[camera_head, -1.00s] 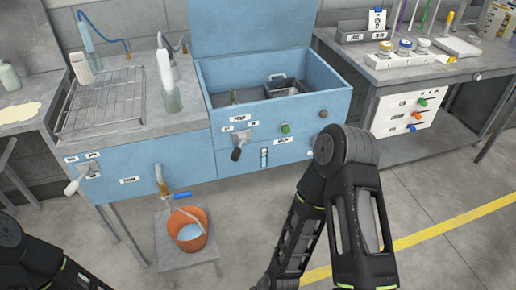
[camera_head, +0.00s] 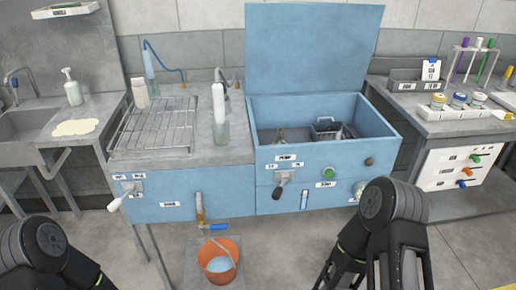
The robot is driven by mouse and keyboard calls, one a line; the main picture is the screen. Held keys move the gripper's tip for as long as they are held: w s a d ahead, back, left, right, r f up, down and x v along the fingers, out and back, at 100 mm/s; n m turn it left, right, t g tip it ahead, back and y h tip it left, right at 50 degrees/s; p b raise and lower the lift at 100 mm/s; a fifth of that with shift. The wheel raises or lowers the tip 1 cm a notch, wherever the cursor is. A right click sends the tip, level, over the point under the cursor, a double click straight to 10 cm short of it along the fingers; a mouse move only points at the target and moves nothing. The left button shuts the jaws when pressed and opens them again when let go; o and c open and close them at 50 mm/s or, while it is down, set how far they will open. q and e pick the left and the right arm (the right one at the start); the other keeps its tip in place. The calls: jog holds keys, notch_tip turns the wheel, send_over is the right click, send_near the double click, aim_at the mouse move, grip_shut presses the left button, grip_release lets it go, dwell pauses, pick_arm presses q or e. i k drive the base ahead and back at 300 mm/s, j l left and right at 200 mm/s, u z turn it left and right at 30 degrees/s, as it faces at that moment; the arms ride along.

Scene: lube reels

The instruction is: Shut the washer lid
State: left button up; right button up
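The blue washer (camera_head: 330,177) stands in the middle of the view with its lid (camera_head: 312,48) raised upright at the back. Its open tub shows a dark basket (camera_head: 326,127) and other small items inside. The front carries a black-handled lever (camera_head: 279,186), a green button (camera_head: 329,173) and labels. My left arm shows at the bottom left and my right arm at the bottom right, in front of the washer's right end. Both gripper fingertips are out of view.
A wire rack (camera_head: 152,127) and bottles stand on the counter left of the tub. An orange bucket (camera_head: 222,269) sits on a low stand below. A right-hand bench holds jars (camera_head: 458,101) and a tube rack (camera_head: 470,60). A sink (camera_head: 25,122) is at far left.

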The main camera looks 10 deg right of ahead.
aim_at(310, 48)
jog(key=l+u, duration=0.15)
jog(key=l, duration=0.5)
jog(key=l+u, duration=0.1)
jog(key=l, duration=0.6)
jog(key=l+u, duration=0.15)
jog(key=l, duration=0.5)
jog(key=k+l+u, duration=0.1)
jog(key=l, duration=0.6)
jog(key=k+l+u, duration=0.15)
jog(key=l, duration=0.5)
jog(key=l+u, duration=0.1)
jog(key=l, duration=0.55)
jog(key=k+l+u, duration=0.15)
jog(key=l, duration=0.5)
jog(key=k+l+u, duration=0.15)
jog(key=l, duration=0.45)
jog(key=k, duration=0.1)
